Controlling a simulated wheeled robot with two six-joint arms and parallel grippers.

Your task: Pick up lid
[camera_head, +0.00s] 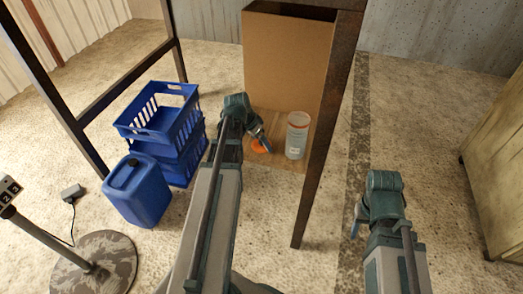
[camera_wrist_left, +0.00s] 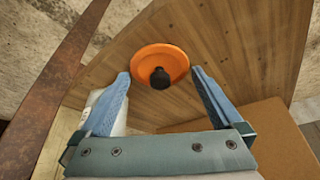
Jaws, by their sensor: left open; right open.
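The lid is an orange disc with a black knob. In the left wrist view the lid (camera_wrist_left: 160,62) lies on a wooden board (camera_wrist_left: 222,40), ahead of the fingertips and between their lines. In the head view the lid (camera_head: 261,146) is partly hidden by my left gripper (camera_head: 262,140), which is just above it. My left gripper (camera_wrist_left: 160,80) is open, with a blue finger on either side and nothing between them. My right gripper (camera_head: 356,222) is out to the right, away from the lid, over the bare floor; its fingers are mostly hidden by its wrist.
A pale cylindrical container (camera_head: 297,137) stands right of the lid. A cardboard box (camera_head: 288,60) stands behind. Rusty frame posts (camera_head: 328,130) flank the area. Stacked blue crates (camera_head: 160,125) and a blue jerrycan (camera_head: 138,190) stand left.

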